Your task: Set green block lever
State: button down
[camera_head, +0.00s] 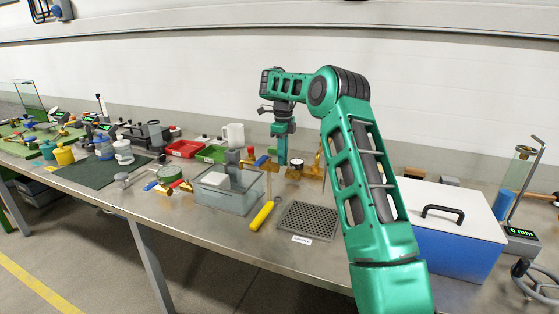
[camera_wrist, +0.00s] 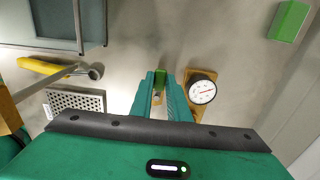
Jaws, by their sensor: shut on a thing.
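My gripper (camera_wrist: 160,95) points down at the bench, its fingers shut on a small green piece (camera_wrist: 159,77), which looks like the green lever. A bit of yellow brass shows between the fingers just below it. A round white dial gauge (camera_wrist: 202,91) on a brass body stands close to the right of the fingers. In the head view my gripper (camera_head: 282,158) is low over the bench, beside the gauge (camera_head: 297,164) and brass fittings. The fingers hide most of the held piece, so its angle is hard to tell.
A clear tank (camera_head: 228,199), a yellow-handled tool (camera_head: 262,215) and a perforated plate (camera_head: 308,220) stand in front. A blue box with white lid (camera_head: 450,215) is at right. A separate green block (camera_wrist: 290,20) lies upper right in the wrist view, with bare bench between.

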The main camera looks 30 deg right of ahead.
jog(key=shift+w+d+r, duration=0.1)
jog(key=shift+d+r, duration=0.05)
jog(key=shift+r, duration=0.1)
jog(key=c, duration=1.7)
grip_release()
jog(key=shift+c, duration=0.2)
jog(key=shift+o, duration=0.3)
jog(key=shift+f, duration=0.1)
notch_tip(320, 180, up, 11)
jog(key=shift+f, duration=0.15)
